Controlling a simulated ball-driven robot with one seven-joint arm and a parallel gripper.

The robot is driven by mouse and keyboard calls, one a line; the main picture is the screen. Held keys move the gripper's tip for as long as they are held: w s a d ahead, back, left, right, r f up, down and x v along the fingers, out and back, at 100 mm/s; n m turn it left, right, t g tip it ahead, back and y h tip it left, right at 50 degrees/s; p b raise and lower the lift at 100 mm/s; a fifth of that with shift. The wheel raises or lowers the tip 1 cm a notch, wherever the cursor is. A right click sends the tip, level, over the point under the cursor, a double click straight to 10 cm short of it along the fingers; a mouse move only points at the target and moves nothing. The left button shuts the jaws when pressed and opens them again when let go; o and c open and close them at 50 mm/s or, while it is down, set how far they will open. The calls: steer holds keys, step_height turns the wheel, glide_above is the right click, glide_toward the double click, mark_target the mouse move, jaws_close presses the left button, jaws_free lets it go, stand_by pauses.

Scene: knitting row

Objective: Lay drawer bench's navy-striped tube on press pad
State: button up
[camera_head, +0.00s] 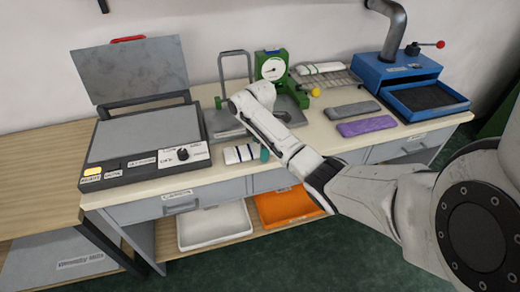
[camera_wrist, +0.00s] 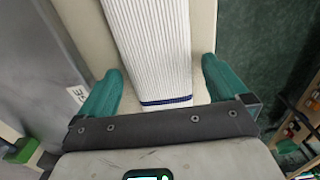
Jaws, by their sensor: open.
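The white ribbed tube with navy stripes (camera_head: 238,154) lies on the front edge of the drawer bench (camera_head: 205,182), right of the press. In the wrist view the tube (camera_wrist: 152,45) runs between my teal fingers, with a navy stripe near the palm. My gripper (camera_wrist: 162,82) is open around it, with a gap showing on both sides. In the head view my gripper (camera_head: 262,153) is mostly hidden by my arm; one teal finger shows by the tube's right end. The press pad (camera_head: 150,133) is a bare grey plate at the left, its lid (camera_head: 132,70) raised.
A green dial gauge (camera_head: 272,68) on a metal stand is behind my arm. Grey (camera_head: 354,110) and purple (camera_head: 366,126) folded pieces lie to the right. Another white tube (camera_head: 320,68) lies on a rack behind. A blue machine (camera_head: 408,75) stands far right.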

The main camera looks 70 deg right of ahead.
steer(key=c, duration=1)
steer(key=shift+c, duration=0.2)
steer(key=shift+r, duration=0.15)
